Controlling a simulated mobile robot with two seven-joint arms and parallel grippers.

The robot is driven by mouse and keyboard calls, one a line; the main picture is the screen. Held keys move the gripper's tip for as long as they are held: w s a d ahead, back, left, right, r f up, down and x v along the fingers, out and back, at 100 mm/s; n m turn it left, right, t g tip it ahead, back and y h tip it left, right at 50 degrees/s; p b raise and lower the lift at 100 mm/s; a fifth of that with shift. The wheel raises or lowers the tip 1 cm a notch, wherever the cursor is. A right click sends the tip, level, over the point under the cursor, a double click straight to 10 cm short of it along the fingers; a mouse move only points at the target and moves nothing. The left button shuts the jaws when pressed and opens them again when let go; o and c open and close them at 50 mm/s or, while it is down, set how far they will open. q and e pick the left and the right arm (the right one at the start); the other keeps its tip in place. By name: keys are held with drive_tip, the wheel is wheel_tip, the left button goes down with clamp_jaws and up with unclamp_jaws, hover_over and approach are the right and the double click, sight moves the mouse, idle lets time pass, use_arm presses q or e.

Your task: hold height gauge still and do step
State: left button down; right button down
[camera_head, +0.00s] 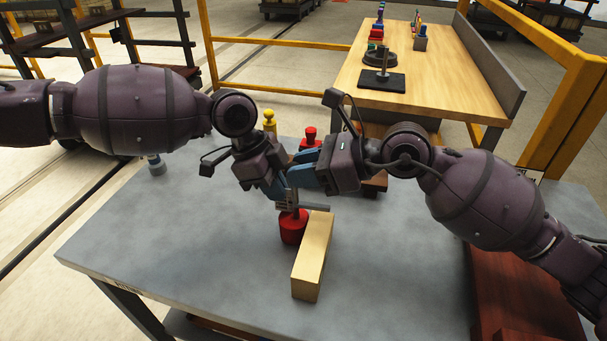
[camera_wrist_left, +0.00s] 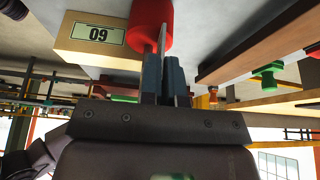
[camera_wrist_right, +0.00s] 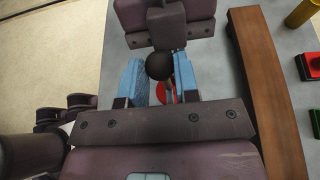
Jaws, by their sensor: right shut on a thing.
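The height gauge (camera_head: 293,229) stands upright on the grey table with a round red base, a grey slider and a grey arm reaching over the near block. The base shows in the left wrist view (camera_wrist_left: 152,26), and a black ball top shows in the right wrist view (camera_wrist_right: 160,66). A pale wooden block (camera_head: 312,258) stands beside the base and bears a number label (camera_wrist_left: 98,33). My right gripper (camera_wrist_right: 158,78) is shut on the gauge's upper part, its fingers either side of the ball. My left gripper (camera_wrist_left: 163,75) is lower, at the slider; its fingers are close together around a thin grey piece, their grip unclear.
Behind the grippers are a yellow piece (camera_head: 269,121), a red piece (camera_head: 310,135) and a brown wooden bar (camera_wrist_right: 262,85). A small blue-grey piece (camera_head: 156,165) stands at the left edge. The grey table's (camera_head: 190,250) front left is clear. A wooden bench (camera_head: 430,70) stands behind.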

use_arm(q)
drive_tip(key=shift+a+f, duration=0.1)
drive_tip(key=shift+f, duration=0.2)
use_arm(e)
drive_tip(key=shift+r, duration=0.25)
drive_tip(key=c, duration=0.8)
unclamp_jaws()
drive_tip(key=shift+f, duration=0.1)
drive_tip(key=shift+c, duration=0.2)
drive_tip(key=v, duration=1.2)
drive_tip(key=shift+s, duration=0.1)
use_arm(q)
drive_tip(key=c, duration=1.2)
unclamp_jaws()
drive_tip(key=shift+c, duration=0.2)
drive_tip(key=shift+r, duration=0.1)
